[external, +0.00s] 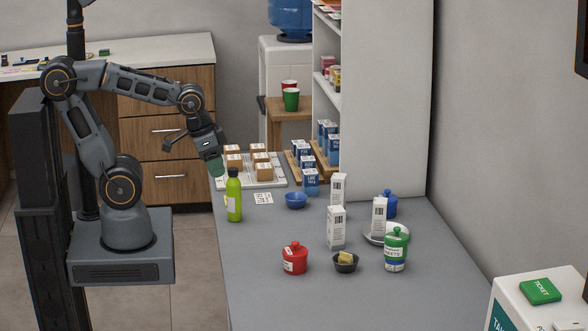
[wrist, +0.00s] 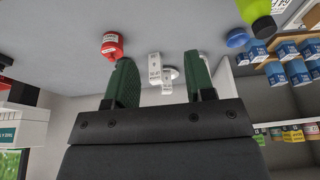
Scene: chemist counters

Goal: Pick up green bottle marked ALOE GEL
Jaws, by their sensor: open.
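A lime green bottle (external: 234,203) with a black cap stands upright near the left edge of the grey counter. Its label is mostly turned away, so I cannot read it. In the wrist view a lime green bottle (wrist: 255,12) shows at the top right, cut off by the frame edge and outside my fingers. My gripper (external: 216,165) is open and empty, above and slightly left of the bottle, apart from it. Its two green fingers (wrist: 159,65) are spread in the wrist view with nothing held between them.
Behind the bottle are a white rack of small boxes (external: 222,181) and a blue bowl (external: 296,201). A red jar (external: 295,259), white cartons (external: 336,228) and a green-and-white jar (external: 396,251) stand to the right. The counter (external: 250,245) in front of the bottle is clear.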

